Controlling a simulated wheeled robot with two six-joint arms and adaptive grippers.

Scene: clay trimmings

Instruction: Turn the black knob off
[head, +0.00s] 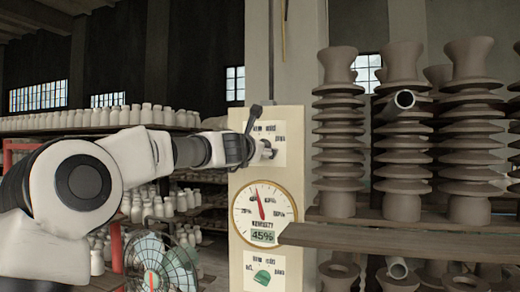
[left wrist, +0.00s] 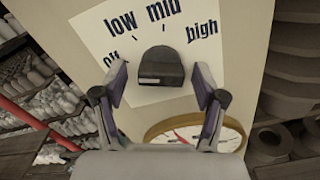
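The black knob (left wrist: 161,66) sits on a white label (left wrist: 150,95) marked off, low, mid and high on a cream post. Its setting is hard to tell. In the left wrist view my left gripper (left wrist: 160,84) is open, with one finger on each side of the knob and visible gaps between. In the head view my left gripper (head: 264,148) is at the upper label (head: 281,135) and hides the knob. My right gripper is in neither view.
A round humidity gauge (head: 262,213) reading 45% is just below on the post (head: 236,270), with a green shape on a lower label (head: 264,275). A fan (head: 160,268) stands below my arm. Shelves of clay pieces (head: 403,140) are to the right.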

